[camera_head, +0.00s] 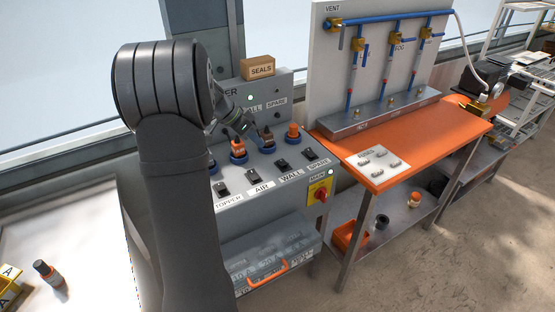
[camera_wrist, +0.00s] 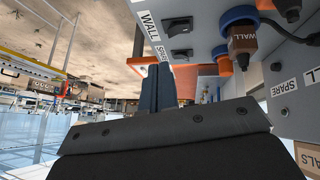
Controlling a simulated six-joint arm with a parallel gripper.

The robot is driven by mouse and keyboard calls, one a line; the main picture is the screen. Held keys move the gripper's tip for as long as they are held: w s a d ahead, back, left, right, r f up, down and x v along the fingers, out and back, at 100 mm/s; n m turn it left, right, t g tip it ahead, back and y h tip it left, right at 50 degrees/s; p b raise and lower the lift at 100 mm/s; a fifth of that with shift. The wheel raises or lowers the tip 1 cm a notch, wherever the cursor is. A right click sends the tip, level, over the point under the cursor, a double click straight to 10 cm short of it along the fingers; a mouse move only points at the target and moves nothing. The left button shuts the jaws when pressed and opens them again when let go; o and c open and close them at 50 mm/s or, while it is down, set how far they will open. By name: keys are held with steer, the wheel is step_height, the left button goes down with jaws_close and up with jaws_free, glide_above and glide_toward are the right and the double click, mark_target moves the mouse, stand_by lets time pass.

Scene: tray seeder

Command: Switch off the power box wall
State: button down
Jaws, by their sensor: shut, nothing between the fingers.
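The power box (camera_head: 236,177) has a sloped grey top with a row of black rocker switches. The WALL switch (camera_head: 281,164) stands above its WALL label, between the AIR and SPARE switches. It also shows in the wrist view (camera_wrist: 180,27), near the top, beside the WALL label. Its rocker position is too small to tell. My gripper (camera_head: 250,128) is over the back of the box near the plugs, apart from the switch as far as I can see. In the wrist view, its dark fingers (camera_wrist: 158,88) are together and empty.
A brown WALL plug (camera_wrist: 243,42) in a blue socket and an orange cap (camera_head: 292,132) stand up behind the switches. A red main knob (camera_head: 321,195) is on the front. A SEALS box (camera_head: 257,69) sits on the back panel. An orange bench (camera_head: 425,130) stands right.

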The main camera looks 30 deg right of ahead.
steer(key=shift+w+r+n+h, duration=0.35)
steer(key=shift+w+h, duration=0.35)
steer(key=shift+h, duration=0.4)
glide_above(283, 163)
steer(key=a, duration=0.3)
step_height(283, 163, down, 6)
steer(key=shift+d+f, duration=0.1)
steer(key=shift+f, duration=0.15)
steer(key=f, duration=0.3)
steer(key=shift+s+d+f, duration=0.2)
steer(key=shift+s, duration=0.2)
steer(key=shift+s+f, duration=0.1)
steer(key=shift+f, duration=0.35)
